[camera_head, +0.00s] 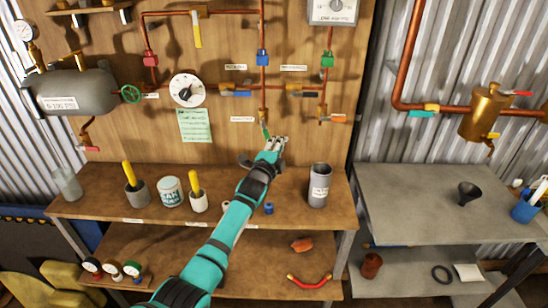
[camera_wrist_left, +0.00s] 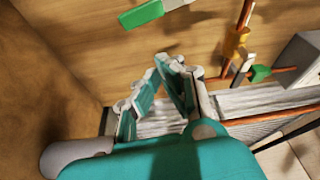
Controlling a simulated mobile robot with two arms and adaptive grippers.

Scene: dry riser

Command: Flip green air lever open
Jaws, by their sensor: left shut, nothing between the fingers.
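A small green lever (camera_head: 266,131) hangs at a slant below the brass fitting at the lower end of the middle copper pipe in the head view. My left gripper (camera_head: 281,141) is just below and right of it, close to the wooden board. In the left wrist view my left gripper (camera_wrist_left: 166,60) is shut, with its fingertips together and nothing between them. A green lever (camera_wrist_left: 142,14) shows there above the fingertips, apart from them. A second green handle (camera_wrist_left: 260,73) shows at the right beside a copper pipe. My right gripper is not in view.
Copper pipes with coloured valves run over the board, with a white dial (camera_head: 187,89) and a grey tank (camera_head: 72,91) at left. Below, the wooden bench (camera_head: 95,207) holds cups and a grey canister (camera_head: 319,185). A grey table (camera_head: 415,190) stands at right, mostly clear.

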